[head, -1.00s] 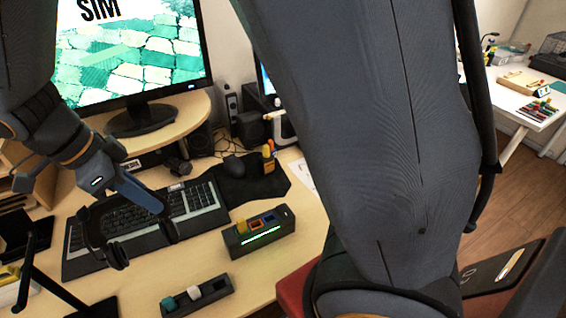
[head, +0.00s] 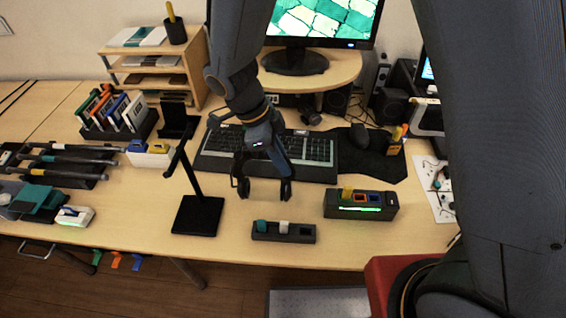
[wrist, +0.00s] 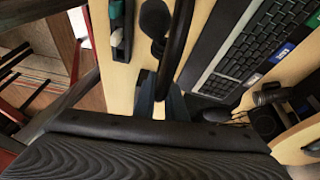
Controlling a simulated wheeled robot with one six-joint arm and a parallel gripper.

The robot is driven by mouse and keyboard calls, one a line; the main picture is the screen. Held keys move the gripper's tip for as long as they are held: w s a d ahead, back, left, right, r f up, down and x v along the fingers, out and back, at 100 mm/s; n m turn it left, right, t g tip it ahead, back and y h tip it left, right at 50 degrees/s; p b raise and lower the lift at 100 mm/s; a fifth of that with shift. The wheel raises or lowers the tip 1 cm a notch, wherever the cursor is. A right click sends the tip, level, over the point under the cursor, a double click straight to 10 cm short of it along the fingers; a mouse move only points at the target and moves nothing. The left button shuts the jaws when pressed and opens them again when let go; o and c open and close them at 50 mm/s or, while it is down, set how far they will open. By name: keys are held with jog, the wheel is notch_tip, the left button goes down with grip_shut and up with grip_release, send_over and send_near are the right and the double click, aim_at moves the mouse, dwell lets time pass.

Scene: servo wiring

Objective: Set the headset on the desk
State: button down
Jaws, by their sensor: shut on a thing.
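The black headset (head: 242,187) hangs from my gripper (head: 281,158) in front of the keyboard, its two ear cups pointing down. My gripper is shut on its band. In the wrist view the dark band (wrist: 178,45) runs up from between the fingers (wrist: 160,104), with a round ear cup (wrist: 155,20) beside it. The cups look low over the desk (head: 330,255); I cannot tell whether they touch it. A black headset stand (head: 196,215) stands upright and empty to the left of the headset.
A keyboard (head: 315,150) lies behind the headset. A small dark block holder (head: 284,232) is in front, and a lit box (head: 360,204) is to the right. Bare desk shows between stand and holder.

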jog(key=shift+f, duration=0.6)
jog(key=shift+f, duration=0.15)
jog(key=c, duration=1.8)
grip_release()
